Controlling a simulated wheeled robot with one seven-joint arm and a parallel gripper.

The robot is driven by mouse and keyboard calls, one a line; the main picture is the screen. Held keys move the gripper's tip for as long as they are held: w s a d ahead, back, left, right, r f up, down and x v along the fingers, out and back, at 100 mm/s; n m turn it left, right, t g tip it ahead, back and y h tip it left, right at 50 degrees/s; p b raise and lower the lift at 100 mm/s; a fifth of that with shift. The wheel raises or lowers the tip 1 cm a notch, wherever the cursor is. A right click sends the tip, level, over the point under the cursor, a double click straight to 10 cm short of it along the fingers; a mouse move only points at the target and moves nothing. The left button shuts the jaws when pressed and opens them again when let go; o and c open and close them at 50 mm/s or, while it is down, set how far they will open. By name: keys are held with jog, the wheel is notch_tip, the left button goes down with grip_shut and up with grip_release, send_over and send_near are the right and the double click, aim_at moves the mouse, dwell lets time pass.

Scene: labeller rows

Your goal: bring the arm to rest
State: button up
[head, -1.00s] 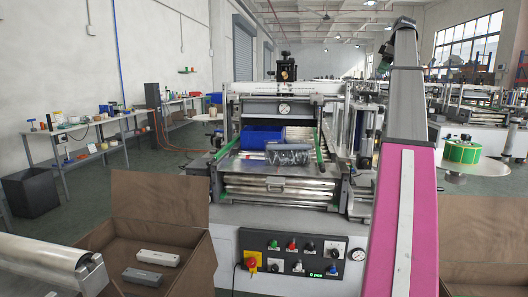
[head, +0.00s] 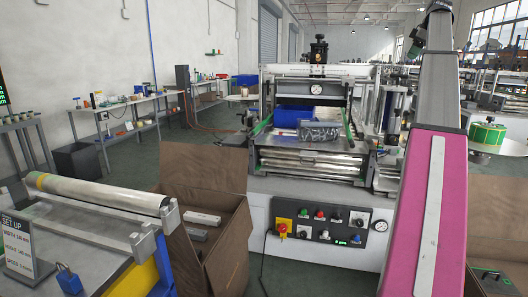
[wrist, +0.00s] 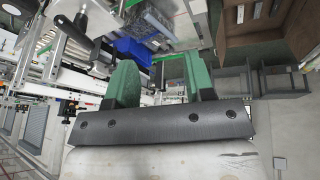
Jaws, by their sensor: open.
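My arm, with a grey upper link and a pink lower link, rises along the right side of the head view. My gripper shows in the wrist view (wrist: 162,82), with two green fingers spread apart and nothing between them. In the head view the gripper end is mostly cut off at the top edge. The labelling machine (head: 315,160) stands in the middle, with a blue block (head: 292,118) and a grey patterned box (head: 319,132) on its bed. The gripper is apart from both.
An open cardboard box (head: 228,235) holding grey bars (head: 202,218) stands left of the machine. A bench with a roller (head: 95,193), a blue padlock (head: 68,279) and a sign (head: 25,250) is at the front left.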

jog(key=s+a+f+m+g, duration=0.15)
jog(key=a+f, duration=0.55)
jog(key=f, duration=0.9)
jog(key=a+f+m, duration=0.3)
jog(key=a+f, duration=0.5)
jog(key=f, duration=0.7)
jog(key=a+f+m, duration=0.2)
jog(key=a+f, duration=0.5)
jog(key=f, duration=0.9)
jog(key=s+a+f+m+h, duration=0.1)
jog(key=s+a+f, duration=0.5)
jog(key=s+f, duration=0.3)
jog(key=s+a+f+m+g+h, duration=0.1)
jog(key=s+a+f+m, duration=0.1)
jog(key=s+a+f, duration=0.5)
jog(key=s+a+f+m+g+h, duration=0.1)
jog(key=s+a+f+m, duration=0.1)
jog(key=s+a+f, duration=0.4)
jog(key=s+f, duration=0.4)
jog(key=f, duration=0.3)
jog(key=shift+s+a+f, duration=0.15)
jog(key=shift+s+f, duration=0.2)
jog(key=shift+s, duration=0.05)
